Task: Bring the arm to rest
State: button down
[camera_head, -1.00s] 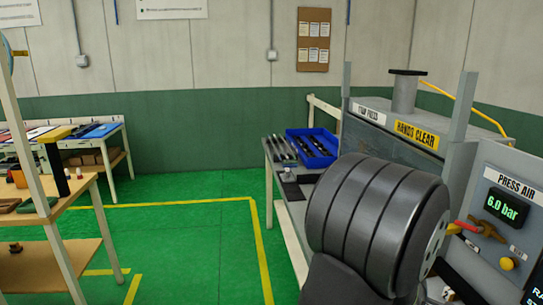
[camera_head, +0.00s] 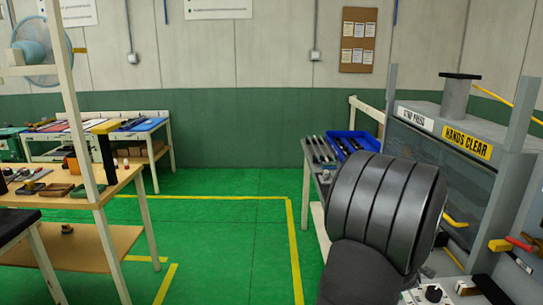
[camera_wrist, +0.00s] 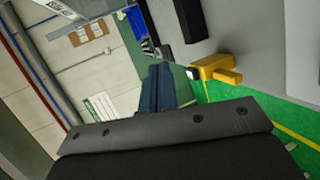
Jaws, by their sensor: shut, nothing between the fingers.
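My gripper (camera_wrist: 160,72) shows in the wrist view as two dark fingers side by side, shut with nothing between them. It hangs in the air, apart from anything around it. In the head view a large dark ribbed joint of my own arm fills the lower right, and my gripper cannot be seen there.
The stamp press (camera_head: 440,135) stands at the right, close to my arm. A blue bin (camera_head: 352,142) sits on a bench behind my arm. A wooden workbench (camera_head: 120,182) with tools is at the left. Green floor (camera_head: 235,235) between is clear.

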jog(key=w+a+f+n+g, duration=0.2)
jog(key=w+a+n+g, duration=0.1)
jog(key=w+a, duration=0.6)
jog(key=shift+w+a+f+n+g+y, duration=0.35)
jog(key=shift+a+n, duration=0.35)
jog(key=shift+a, duration=0.4)
jog(key=shift+r, duration=0.1)
